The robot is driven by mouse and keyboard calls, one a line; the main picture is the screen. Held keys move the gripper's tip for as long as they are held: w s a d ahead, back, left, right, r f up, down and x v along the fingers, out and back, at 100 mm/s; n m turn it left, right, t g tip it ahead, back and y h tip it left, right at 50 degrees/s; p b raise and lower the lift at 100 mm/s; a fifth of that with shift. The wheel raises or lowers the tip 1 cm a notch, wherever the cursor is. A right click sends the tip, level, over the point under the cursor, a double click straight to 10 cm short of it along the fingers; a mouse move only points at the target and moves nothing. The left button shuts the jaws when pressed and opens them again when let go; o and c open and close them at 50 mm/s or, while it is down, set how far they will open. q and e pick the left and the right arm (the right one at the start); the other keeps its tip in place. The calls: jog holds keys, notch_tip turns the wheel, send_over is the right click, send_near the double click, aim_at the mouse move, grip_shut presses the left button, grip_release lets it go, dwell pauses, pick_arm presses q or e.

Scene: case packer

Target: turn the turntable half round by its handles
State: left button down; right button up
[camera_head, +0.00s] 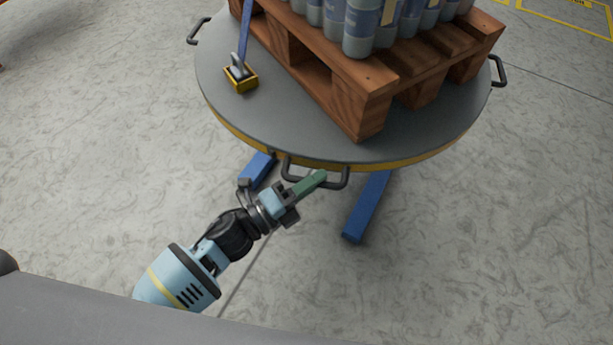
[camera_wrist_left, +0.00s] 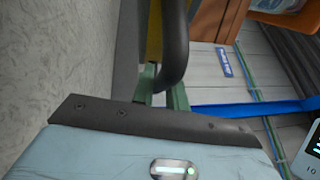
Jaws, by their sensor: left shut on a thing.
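The grey round turntable (camera_head: 270,120) with a yellow rim stands on blue legs and fills the upper middle of the head view. Dark bar handles stick out from its rim: a near one (camera_head: 333,183), a far left one (camera_head: 197,31) and a right one (camera_head: 500,70). My left gripper (camera_head: 318,177) has green fingers and is shut on the near handle. In the left wrist view the dark handle (camera_wrist_left: 175,45) runs down between the green fingers (camera_wrist_left: 160,95), whose tips are partly hidden behind it. My right gripper is in neither view.
A wooden pallet (camera_head: 375,95) with several grey-blue cylinders (camera_head: 362,28) sits on the turntable. A yellow block with a blue post (camera_head: 241,76) stands on its left part. Blue legs (camera_head: 366,205) reach out below. The concrete floor (camera_head: 480,230) is clear at right.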

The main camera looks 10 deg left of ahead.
pick_arm(q)
jog(key=c, duration=1.4)
grip_release()
jog(key=shift+a, duration=0.1)
jog(key=v, duration=0.8)
jog(key=shift+p, duration=0.4)
